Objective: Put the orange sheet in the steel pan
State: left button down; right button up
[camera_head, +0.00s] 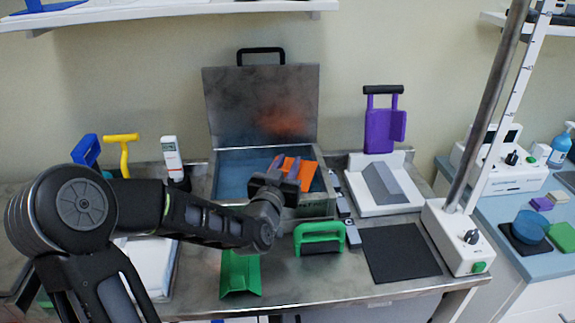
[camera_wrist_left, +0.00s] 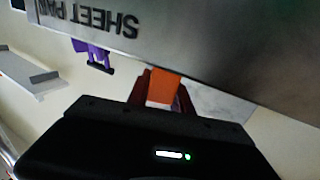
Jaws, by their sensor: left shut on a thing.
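The steel pan (camera_head: 314,211) stands at the back middle of the bench, its hinged lid raised against the wall and a blue surface inside. My left gripper (camera_head: 282,180) is shut on the orange sheet (camera_head: 300,172) and holds it over the right part of the pan's opening. In the left wrist view the orange sheet (camera_wrist_left: 163,90) shows between the fingers, close to a steel face (camera_wrist_left: 190,45) lettered "SHEET PAN". The gripper hides part of the sheet, and I cannot tell whether its lower edge touches the pan. My right gripper is not in view.
A green-handled tool (camera_head: 320,238) and a dark mat (camera_head: 400,253) lie in front of and right of the pan. A white tray with a grey wedge (camera_head: 385,185) and a purple holder (camera_head: 383,125) stand to the right. A green piece (camera_head: 240,273) lies at the front.

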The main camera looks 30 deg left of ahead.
pick_arm(q)
jog(key=shift+f, duration=0.4)
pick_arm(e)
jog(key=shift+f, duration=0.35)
pick_arm(q)
jog(key=c, duration=1.1)
grip_release()
jog(key=shift+r, duration=0.1)
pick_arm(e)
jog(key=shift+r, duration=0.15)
